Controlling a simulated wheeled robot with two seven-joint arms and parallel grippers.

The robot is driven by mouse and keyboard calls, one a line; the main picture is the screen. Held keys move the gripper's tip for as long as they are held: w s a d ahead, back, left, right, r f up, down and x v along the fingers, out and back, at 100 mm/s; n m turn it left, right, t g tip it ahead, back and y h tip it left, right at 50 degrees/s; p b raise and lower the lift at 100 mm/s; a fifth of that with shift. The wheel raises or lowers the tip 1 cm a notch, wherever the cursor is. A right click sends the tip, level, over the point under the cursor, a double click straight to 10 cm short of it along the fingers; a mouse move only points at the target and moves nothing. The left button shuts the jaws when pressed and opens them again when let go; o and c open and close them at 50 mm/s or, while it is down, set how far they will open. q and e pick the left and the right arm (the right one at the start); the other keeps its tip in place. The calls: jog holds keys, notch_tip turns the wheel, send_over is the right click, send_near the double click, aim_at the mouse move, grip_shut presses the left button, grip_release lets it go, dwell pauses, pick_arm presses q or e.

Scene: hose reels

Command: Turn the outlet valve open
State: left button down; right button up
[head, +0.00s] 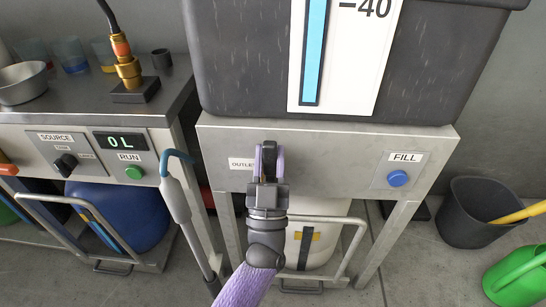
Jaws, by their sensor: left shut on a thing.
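The outlet valve (270,147) is a dark handle on the grey front panel of the tank stand, just right of the OUTLET label (241,163). My left gripper (268,150) reaches up from below with its purple fingers on either side of the handle, shut on it. The gripper and its wrist hide most of the valve, so its exact angle is hard to tell. My right gripper is not in view.
A dark tank (250,60) with a blue level gauge (314,50) stands above the panel. A blue FILL button (398,178) is to the right. A bench (100,115) with a RUN button (134,173) stands left. A dark bin (470,225) and green can (520,275) are on the floor.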

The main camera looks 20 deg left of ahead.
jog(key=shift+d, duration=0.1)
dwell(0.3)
pick_arm(q)
jog(key=c, duration=0.6)
grip_release()
jog(key=shift+f, duration=0.1)
jog(key=shift+o, duration=1)
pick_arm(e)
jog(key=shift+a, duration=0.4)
pick_arm(q)
jog(key=v, duration=1)
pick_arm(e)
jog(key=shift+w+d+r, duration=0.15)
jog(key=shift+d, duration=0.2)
